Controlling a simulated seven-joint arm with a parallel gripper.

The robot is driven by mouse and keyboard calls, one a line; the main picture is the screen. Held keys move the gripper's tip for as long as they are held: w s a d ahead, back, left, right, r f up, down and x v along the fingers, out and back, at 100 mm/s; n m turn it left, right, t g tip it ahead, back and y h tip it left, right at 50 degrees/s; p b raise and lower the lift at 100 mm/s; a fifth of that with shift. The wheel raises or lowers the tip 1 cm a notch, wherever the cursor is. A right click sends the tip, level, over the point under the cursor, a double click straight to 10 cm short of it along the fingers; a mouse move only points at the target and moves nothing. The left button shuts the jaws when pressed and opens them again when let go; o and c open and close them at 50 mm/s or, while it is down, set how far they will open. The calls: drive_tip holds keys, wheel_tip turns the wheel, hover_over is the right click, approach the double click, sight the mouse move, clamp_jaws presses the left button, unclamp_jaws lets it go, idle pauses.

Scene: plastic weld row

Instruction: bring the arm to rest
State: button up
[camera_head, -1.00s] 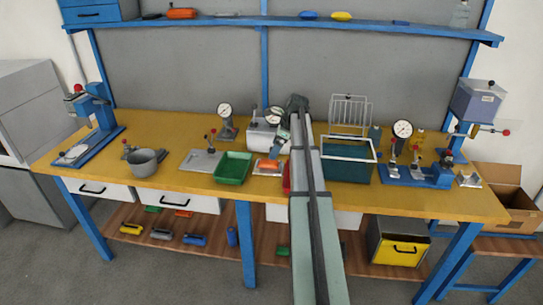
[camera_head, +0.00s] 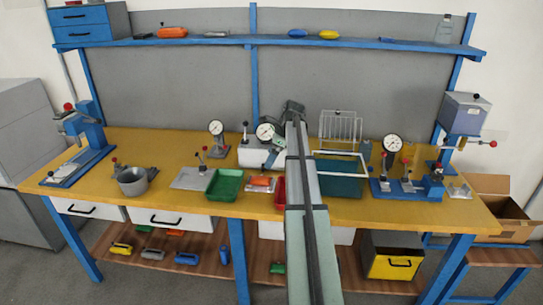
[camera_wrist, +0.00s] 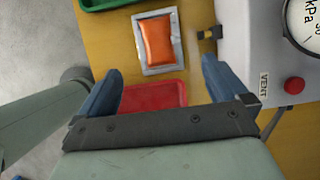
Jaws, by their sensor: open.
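My gripper (camera_wrist: 160,66) shows in the wrist view with its two blue fingers spread wide and nothing between them. Below it on the yellow bench lie a grey frame with an orange pouch (camera_wrist: 157,40) and a red tray (camera_wrist: 153,97). The fingers appear apart from both. In the head view my arm (camera_head: 305,185) reaches up the middle of the picture over the bench (camera_head: 160,203). The fingers are hidden there behind the arm. The orange pouch (camera_head: 261,181) lies just left of the arm, and the red tray is mostly covered by it.
A white box with a gauge (camera_wrist: 276,50) stands close to the right finger. A green tray (camera_head: 224,185) lies left of the pouch. A blue shelf (camera_head: 240,40) crosses the back.

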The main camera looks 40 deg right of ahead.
drive_tip(key=shift+a, duration=0.1)
